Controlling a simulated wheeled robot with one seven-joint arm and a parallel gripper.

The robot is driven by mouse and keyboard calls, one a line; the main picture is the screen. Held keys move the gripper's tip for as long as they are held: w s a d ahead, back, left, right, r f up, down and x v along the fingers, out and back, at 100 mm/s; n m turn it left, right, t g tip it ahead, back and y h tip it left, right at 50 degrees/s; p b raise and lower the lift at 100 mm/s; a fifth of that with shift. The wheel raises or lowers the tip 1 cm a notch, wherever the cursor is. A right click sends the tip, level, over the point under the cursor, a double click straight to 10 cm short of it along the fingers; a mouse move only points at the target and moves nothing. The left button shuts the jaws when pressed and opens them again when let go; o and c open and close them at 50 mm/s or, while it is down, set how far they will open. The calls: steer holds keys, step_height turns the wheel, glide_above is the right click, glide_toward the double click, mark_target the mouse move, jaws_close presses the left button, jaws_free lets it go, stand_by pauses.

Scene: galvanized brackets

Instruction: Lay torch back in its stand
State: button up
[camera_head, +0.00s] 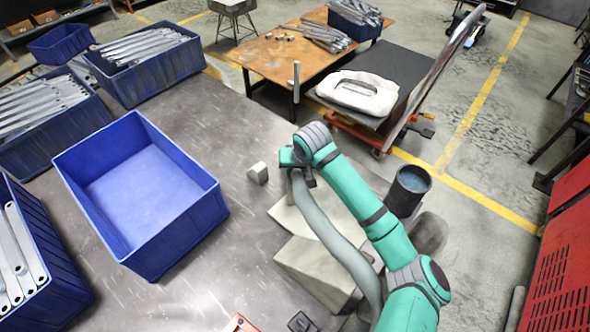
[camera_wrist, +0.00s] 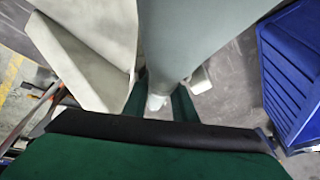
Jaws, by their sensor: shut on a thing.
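My gripper (camera_head: 297,178) is shut on the torch (camera_head: 327,232), a long grey curved piece running from the jaws down beside my arm. In the wrist view the torch (camera_wrist: 195,30) passes large and close between the fingers (camera_wrist: 160,104) and hides much of what is beyond. A pale beige-grey angular block (camera_head: 312,268), which looks like the stand, is on the metal table below and partly behind the torch. Its pale panels also show at the upper left of the wrist view (camera_wrist: 82,55). Whether the torch touches it is not clear.
An empty blue bin (camera_head: 195,222) stands left of my gripper. A small pale block (camera_head: 258,173) lies between bin and gripper. Blue crates of metal brackets (camera_head: 148,68) line the left side. A dark cup (camera_head: 408,190) is right of my arm.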

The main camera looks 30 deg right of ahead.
steer(key=shift+f, duration=0.15)
steer(key=o, duration=1.1)
steer(key=v, duration=1)
steer(key=shift+s+r, duration=0.2)
steer(key=shift+r, duration=0.1)
steer(key=shift+s, duration=0.1)
